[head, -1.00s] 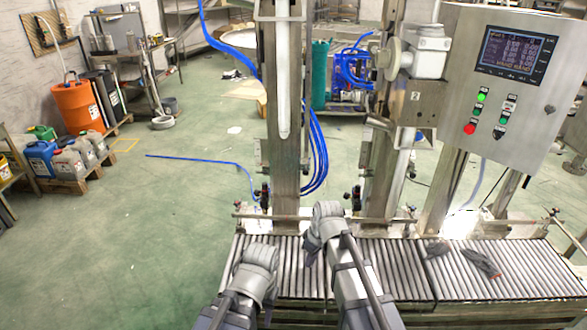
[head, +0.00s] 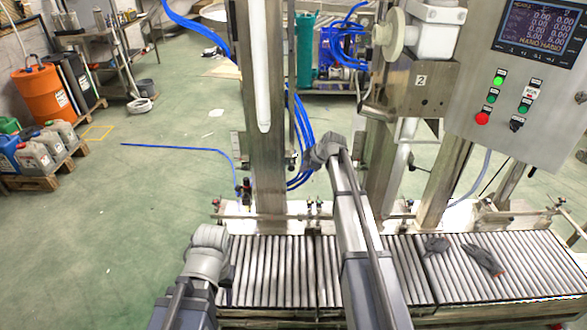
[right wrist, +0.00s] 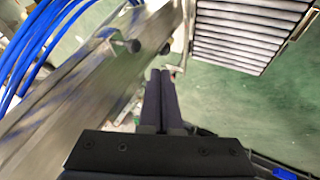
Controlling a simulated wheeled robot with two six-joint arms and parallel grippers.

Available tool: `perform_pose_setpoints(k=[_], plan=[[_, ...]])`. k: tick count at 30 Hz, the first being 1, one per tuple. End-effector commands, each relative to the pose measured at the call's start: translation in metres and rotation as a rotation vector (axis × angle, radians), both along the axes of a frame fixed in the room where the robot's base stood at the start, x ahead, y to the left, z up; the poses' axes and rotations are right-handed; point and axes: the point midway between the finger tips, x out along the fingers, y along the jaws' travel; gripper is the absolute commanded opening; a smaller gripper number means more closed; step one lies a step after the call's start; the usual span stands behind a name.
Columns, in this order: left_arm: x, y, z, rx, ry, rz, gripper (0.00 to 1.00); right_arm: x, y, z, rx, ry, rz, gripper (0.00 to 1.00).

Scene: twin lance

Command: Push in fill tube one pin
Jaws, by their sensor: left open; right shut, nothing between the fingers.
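The white fill tube (head: 264,75) hangs upright along the front of the left steel column. I cannot make out its pin for certain; two small dark round ends (right wrist: 133,46) show on the steel frame in the right wrist view. My right gripper (right wrist: 160,73) is shut and empty, its tips just short of that frame. In the head view my right arm reaches up beside the column, and its wrist (head: 322,150) hides the fingers. My left gripper (head: 209,240) is low over the left end of the roller conveyor, open, its fingers mostly hidden.
The roller conveyor (head: 270,270) runs across the front, with dark gloves (head: 484,259) at right. A second steel column with a head marked 2 (head: 420,85) and a control panel (head: 530,75) stand to the right. Blue hoses (head: 298,140) hang behind the left column.

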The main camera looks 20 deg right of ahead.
Motion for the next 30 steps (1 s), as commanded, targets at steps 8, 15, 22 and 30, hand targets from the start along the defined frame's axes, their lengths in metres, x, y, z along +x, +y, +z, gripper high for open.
perform_pose_setpoints(k=[8,15,22,30], plan=[[0.000,0.000,-0.020,0.000,0.000,0.000,0.50,0.012,0.005,-0.020,0.000,0.001,0.001,0.00],[0.000,0.000,-0.052,0.000,0.000,0.000,0.50,0.033,0.013,-0.052,-0.001,0.001,0.000,0.00],[0.000,0.000,-0.085,0.000,0.000,-0.001,0.50,0.056,0.023,-0.085,0.000,0.002,0.002,0.00],[0.000,0.000,-0.079,0.000,0.000,-0.001,0.50,0.092,0.013,-0.079,0.000,0.002,0.000,0.00]])
